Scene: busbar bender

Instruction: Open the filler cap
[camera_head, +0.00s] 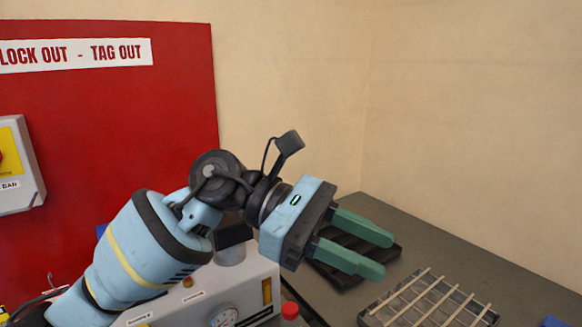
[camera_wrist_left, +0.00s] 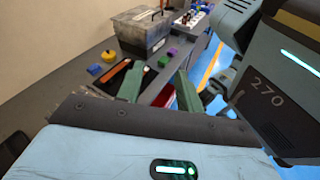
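My left gripper (camera_head: 384,255) is in front of the grey workbench, its two green fingers apart with nothing between them. The fingers also show apart in the left wrist view (camera_wrist_left: 160,82). Behind my left arm is a light grey machine (camera_head: 262,283) with a gauge (camera_head: 223,316). A dark block (camera_head: 233,237) on a grey cylinder (camera_head: 231,255) stands on its top, partly covered by my arm. I cannot tell which of these is the filler cap. My right gripper is not in view.
A black tray (camera_head: 350,282) and a slatted rack (camera_head: 408,302) lie on the workbench (camera_head: 450,253). A red lock-out board (camera_head: 110,110) is on the left wall. The wrist view shows a grey lidded box (camera_wrist_left: 143,38) and a yellow round object (camera_wrist_left: 108,56).

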